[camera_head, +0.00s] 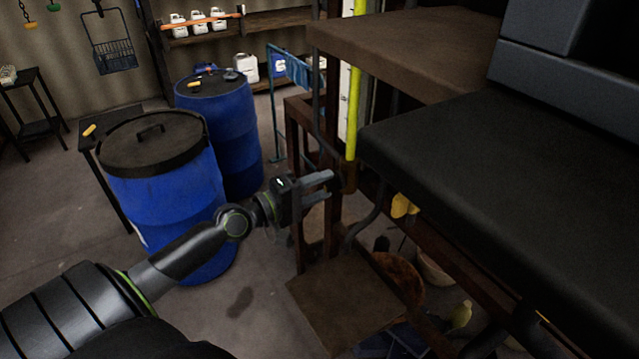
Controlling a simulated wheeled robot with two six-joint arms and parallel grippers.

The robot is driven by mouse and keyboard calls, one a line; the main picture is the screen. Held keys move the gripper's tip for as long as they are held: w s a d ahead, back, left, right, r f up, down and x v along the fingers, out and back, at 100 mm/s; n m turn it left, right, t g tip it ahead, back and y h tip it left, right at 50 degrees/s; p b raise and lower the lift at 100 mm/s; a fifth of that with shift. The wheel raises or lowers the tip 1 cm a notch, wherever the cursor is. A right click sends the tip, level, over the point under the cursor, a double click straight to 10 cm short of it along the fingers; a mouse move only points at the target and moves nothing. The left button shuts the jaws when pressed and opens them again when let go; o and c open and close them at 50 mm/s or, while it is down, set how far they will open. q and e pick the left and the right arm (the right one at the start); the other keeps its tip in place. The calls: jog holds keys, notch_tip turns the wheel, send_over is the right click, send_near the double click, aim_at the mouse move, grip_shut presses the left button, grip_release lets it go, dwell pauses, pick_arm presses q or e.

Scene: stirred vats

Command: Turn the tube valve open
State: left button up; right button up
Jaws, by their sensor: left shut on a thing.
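A yellow tube (355,95) hangs upright beside the wooden frame in the middle of the view. At its lower end is a small dark fitting (349,178), which looks like the tube valve; its handle position is too dark to tell. My left gripper (331,186) reaches in from the left at this fitting, fingers pointing right. Its jaws are shut on what looks like the valve, which is mostly hidden between and behind the fingertips. My right gripper is not in view.
A wide black surface (500,180) and a brown board (410,40) overhang at the right. A brown low board (345,305) lies below the gripper. Open floor (50,230) is at the left.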

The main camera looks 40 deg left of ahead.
pick_arm(q)
jog(key=shift+n, duration=0.7)
jog(key=o, duration=1)
jog(key=shift+b+v, duration=1.25)
jog(key=shift+v, duration=7.5)
